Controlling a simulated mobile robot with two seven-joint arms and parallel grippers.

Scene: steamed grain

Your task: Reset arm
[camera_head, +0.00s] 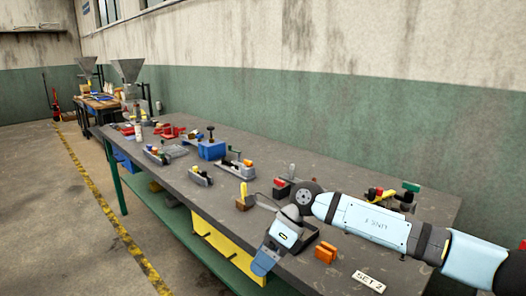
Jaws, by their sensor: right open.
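My right arm comes in from the right edge, pale blue with dark joints. It reaches left over the near part of the long grey workbench (330,172). Its wrist bends down, and my right gripper (264,264) hangs at the bench's front edge, beside the yellow panel below. The gripper looks small and is seen from behind, with nothing visible in it; it is open. My left arm and left gripper are out of view.
Several small clamps and tools and a blue box (211,150) stand along the bench. A wall runs behind it. The floor (60,220) at left is clear.

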